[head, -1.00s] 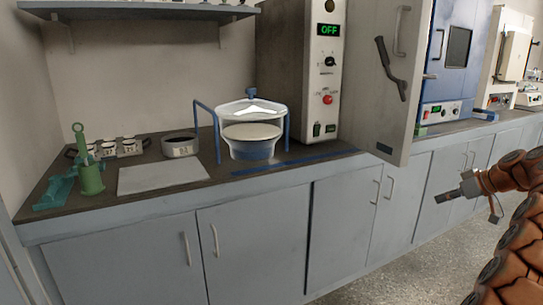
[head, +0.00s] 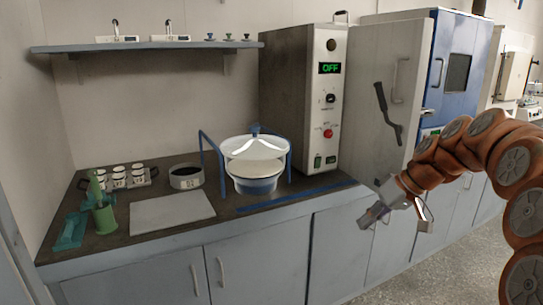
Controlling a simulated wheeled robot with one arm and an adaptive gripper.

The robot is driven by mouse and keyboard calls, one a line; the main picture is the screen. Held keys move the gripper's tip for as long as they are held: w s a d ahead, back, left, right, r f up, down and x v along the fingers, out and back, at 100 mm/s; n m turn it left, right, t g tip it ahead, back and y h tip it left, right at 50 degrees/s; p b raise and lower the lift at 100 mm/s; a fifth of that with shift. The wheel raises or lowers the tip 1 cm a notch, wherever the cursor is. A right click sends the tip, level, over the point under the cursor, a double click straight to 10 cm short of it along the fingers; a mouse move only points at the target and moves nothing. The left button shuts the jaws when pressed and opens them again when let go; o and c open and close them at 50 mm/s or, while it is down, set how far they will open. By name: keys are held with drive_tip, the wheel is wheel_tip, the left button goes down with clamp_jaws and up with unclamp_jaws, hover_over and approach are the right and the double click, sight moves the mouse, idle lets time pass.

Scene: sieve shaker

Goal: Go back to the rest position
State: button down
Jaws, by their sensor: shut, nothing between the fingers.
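My gripper (head: 372,218) is at the end of my orange arm, at the right of the head view. It is shut and empty, in the air in front of the counter, near the tall machine's open door. It touches nothing that I can see. The sieve shaker (head: 257,168), with a clear lid, blue side posts and a blue knob on top, stands on the dark counter to the left of my gripper.
The dark counter (head: 112,242) holds a grey sheet (head: 172,211), a round sieve (head: 186,176), a rack of small cups (head: 121,178) and a green tool (head: 103,211). A tall control box (head: 328,110) reads OFF. A grey door (head: 386,85) stands out beside it. Floor shows at the right.

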drive_tip(key=s+a+r+m+g+h+p, duration=0.1)
drive_tip(key=s+a+r+p, duration=0.25)
drive_tip(key=s, duration=0.45)
drive_tip(key=s+a+r+g+h+p, duration=0.2)
drive_tip(key=s+a+p, duration=0.25)
drive_tip(key=s, duration=0.45)
drive_tip(key=s+d+m+g+h+p, duration=0.1)
drive_tip(key=s+d+m+h+p, duration=0.2)
drive_tip(key=s+p, duration=0.6)
drive_tip(key=s, duration=1.1)
drive_tip(key=shift+s+d+g+p, duration=0.25)
drive_tip(key=shift+s+g+p, duration=0.15)
drive_tip(key=shift+a, duration=0.1)
